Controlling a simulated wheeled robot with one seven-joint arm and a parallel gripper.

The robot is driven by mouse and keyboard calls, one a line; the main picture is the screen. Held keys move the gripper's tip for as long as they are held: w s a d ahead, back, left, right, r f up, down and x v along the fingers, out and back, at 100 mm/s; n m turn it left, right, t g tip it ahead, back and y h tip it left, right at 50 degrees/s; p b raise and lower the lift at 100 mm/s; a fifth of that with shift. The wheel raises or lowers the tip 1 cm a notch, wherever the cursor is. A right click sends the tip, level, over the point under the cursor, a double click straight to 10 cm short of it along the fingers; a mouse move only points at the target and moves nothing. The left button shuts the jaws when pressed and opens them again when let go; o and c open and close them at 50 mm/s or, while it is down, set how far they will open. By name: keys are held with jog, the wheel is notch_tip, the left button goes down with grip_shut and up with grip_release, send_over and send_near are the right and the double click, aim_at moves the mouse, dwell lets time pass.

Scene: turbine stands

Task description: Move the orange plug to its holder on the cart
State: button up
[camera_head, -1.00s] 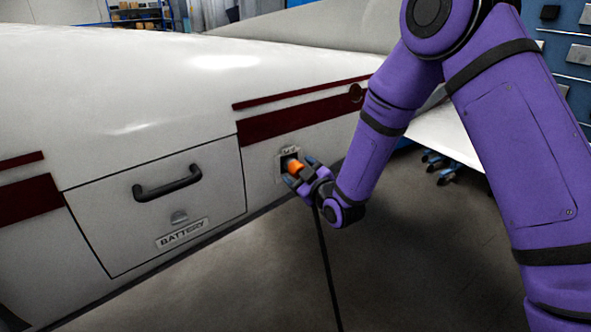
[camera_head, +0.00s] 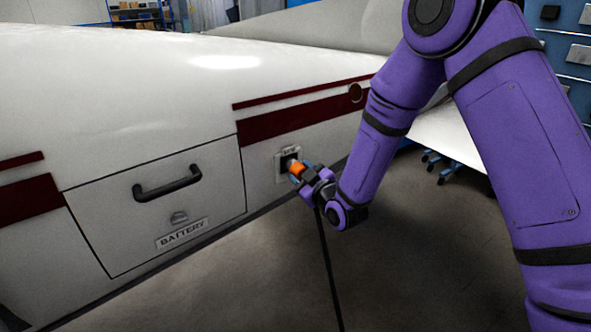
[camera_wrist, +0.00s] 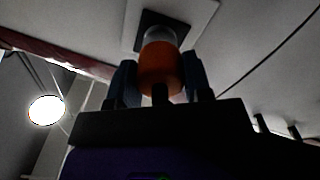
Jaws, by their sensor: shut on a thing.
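The orange plug (camera_head: 297,169) is at the socket (camera_head: 287,158) on the side of the white aircraft body. My gripper (camera_head: 303,174) is shut on it. In the wrist view the orange plug (camera_wrist: 160,70) sits between the two fingers, and its pale front end points to the dark socket opening (camera_wrist: 162,22). I cannot tell whether its tip is still inside the opening. A black cable (camera_head: 326,260) hangs down from below my gripper to the floor. The cart and the holder are not in view.
A battery hatch (camera_head: 160,205) with a black handle (camera_head: 167,183) is left of the socket. Blue drawers (camera_head: 570,60) stand at the far right. The grey floor below the aircraft body is mostly clear.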

jog(key=shift+s+d, duration=0.15)
jog(key=shift+s, duration=0.05)
jog(key=shift+v, duration=1.35)
